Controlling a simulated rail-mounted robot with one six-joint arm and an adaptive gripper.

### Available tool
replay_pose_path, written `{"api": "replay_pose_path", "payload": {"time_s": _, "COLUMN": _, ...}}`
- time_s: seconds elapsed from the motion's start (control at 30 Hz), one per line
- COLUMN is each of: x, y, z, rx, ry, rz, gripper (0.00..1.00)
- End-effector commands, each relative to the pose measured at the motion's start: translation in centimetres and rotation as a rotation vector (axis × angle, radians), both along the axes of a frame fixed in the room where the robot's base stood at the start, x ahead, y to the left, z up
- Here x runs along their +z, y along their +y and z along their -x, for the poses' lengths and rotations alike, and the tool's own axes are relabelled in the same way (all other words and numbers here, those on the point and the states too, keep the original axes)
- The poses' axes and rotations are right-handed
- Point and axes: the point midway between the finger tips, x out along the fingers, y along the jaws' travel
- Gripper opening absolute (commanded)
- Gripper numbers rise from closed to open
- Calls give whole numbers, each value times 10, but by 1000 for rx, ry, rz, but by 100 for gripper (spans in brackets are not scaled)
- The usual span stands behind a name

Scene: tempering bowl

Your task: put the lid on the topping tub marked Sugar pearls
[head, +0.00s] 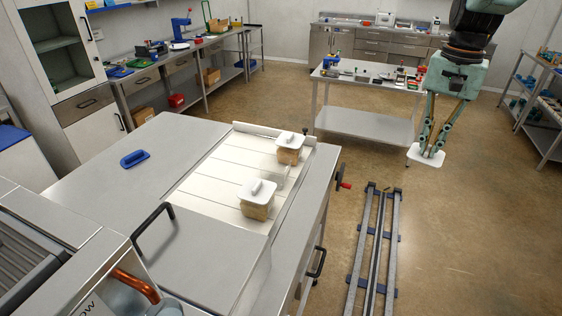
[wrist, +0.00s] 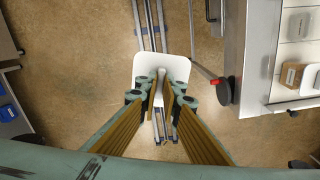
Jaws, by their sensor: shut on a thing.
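My gripper (head: 430,148) is shut on a white lid (head: 425,157) and holds it in the air over the floor, right of the steel table. In the wrist view the lid (wrist: 163,66) lies flat beyond the fingertips (wrist: 160,88), which close on its raised handle. Two tubs with tan contents stand on the table's white slatted board, a nearer tub (head: 257,211) and a farther tub (head: 289,156). Each shows a white lid with a handle on top in the head view. No name is readable, so I cannot tell which is Sugar pearls.
My rail (head: 375,250) runs along the floor. A bench with small items (head: 370,80) stands behind. Open floor lies between.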

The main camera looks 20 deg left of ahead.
Motion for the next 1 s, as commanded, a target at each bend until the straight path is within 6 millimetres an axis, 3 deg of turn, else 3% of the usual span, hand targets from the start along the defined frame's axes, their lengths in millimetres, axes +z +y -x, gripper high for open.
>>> {"api": "replay_pose_path", "payload": {"time_s": 0.1, "x": -3, "y": 31, "z": 5, "rx": 23, "ry": 1, "rz": 1, "gripper": 0}}
{"api": "replay_pose_path", "payload": {"time_s": 0.47, "x": -12, "y": 117, "z": 24, "rx": 81, "ry": 1, "rz": 0, "gripper": 0}}
{"api": "replay_pose_path", "payload": {"time_s": 1.0, "x": -25, "y": 237, "z": 73, "rx": 168, "ry": 1, "rz": 1, "gripper": 0}}
